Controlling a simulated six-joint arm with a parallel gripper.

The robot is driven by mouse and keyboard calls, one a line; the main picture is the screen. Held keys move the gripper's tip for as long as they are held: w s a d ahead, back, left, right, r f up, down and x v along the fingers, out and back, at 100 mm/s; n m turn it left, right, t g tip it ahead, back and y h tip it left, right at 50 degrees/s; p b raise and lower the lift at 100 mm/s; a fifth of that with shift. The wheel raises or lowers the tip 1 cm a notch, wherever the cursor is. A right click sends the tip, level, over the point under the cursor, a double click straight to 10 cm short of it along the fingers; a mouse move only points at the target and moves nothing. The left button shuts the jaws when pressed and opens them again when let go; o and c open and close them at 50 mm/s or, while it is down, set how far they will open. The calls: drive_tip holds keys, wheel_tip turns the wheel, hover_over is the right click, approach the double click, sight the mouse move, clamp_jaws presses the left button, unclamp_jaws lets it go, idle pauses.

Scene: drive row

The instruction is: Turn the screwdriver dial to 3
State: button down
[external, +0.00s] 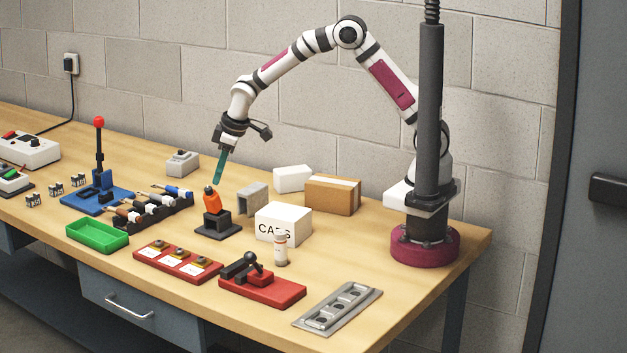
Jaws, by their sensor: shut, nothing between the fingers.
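An orange and black power screwdriver (212,201) stands upright in a dark stand (219,229) near the middle of the bench. A small dark part shows at its top; its dial and any numbers are too small to read. My gripper (217,182) has its teal fingers shut with nothing between them. They point down, with the tips close above the screwdriver's top and slightly right of it in the picture. I cannot tell whether they touch it.
A grey block (252,198) and a white CAPS box (283,224) stand right of the screwdriver. A rack of handled tools (150,210) is to its left. A green tray (97,236) and a red panel (178,262) lie in front.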

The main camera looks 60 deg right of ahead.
sight(213, 192)
drive_tip(key=r, duration=0.4)
drive_tip(key=shift+w+a+r, duration=0.2)
drive_tip(key=shift+a, duration=0.15)
drive_tip(key=n, duration=0.4)
drive_tip(key=w+r+n+g, duration=0.1)
drive_tip(key=shift+a+n, duration=0.3)
drive_tip(key=shift+n, duration=0.1)
drive_tip(key=shift+d+f, duration=0.15)
drive_tip(key=shift+f, duration=0.2)
drive_tip(key=f, duration=0.2)
drive_tip(key=d+f, duration=0.2)
drive_tip(key=f, duration=0.1)
drive_tip(key=shift+f, duration=0.35)
drive_tip(key=shift+a+f, duration=0.25)
drive_tip(key=shift+a, duration=0.3)
